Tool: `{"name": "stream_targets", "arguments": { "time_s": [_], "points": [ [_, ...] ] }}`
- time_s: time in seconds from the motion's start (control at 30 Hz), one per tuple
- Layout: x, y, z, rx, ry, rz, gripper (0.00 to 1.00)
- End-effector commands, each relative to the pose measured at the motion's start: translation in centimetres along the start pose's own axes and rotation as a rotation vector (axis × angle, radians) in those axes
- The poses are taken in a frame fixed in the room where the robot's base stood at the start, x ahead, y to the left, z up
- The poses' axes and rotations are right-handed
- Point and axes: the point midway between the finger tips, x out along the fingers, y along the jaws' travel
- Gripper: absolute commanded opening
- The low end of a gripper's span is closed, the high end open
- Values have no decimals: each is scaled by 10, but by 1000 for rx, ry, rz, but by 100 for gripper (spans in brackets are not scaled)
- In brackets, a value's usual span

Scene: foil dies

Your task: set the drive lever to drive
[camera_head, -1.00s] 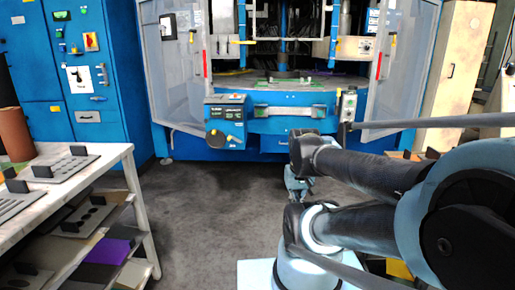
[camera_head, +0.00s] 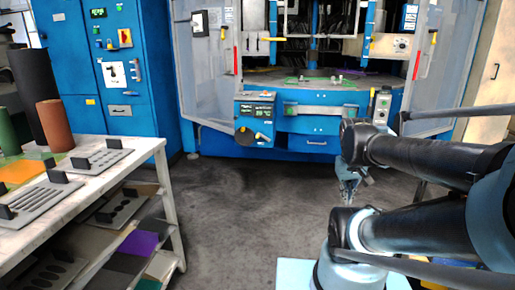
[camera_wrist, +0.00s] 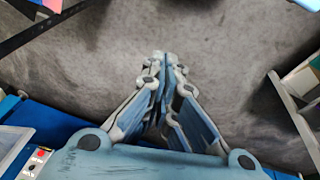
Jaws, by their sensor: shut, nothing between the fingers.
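A white plate with a dark lever-like handle (camera_head: 112,73) is on the front of the blue cabinet at the upper left in the head view. A blue control box (camera_head: 255,119) with a small display, a dark round part and a yellow piece is on the front of the blue machine. No readable label shows which control is the drive lever. My gripper (camera_head: 348,194) hangs over the floor in front of the machine, well apart from both. In the wrist view my gripper (camera_wrist: 163,60) is shut and empty, with its fingertips together above bare floor.
A white table (camera_head: 150,148) with punched plates and rolls stands at the left, with loaded shelves below. The machine's clear doors (camera_head: 207,75) stand open. A grey box with buttons (camera_head: 382,105) is right of the machine's front. The floor (camera_head: 240,200) between is clear.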

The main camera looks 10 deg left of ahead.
Motion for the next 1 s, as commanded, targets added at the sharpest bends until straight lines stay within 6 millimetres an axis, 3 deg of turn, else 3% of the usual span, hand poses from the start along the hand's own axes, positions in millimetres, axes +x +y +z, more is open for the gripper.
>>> {"name": "stream_targets", "arguments": {
  "time_s": [0.2,0.53,1.0],
  "points": [
    [-17,28,-69,-147,45,128,0],
    [-31,59,-183,-379,101,326,0],
    [-25,65,-352,-718,159,614,0]
  ]
}}
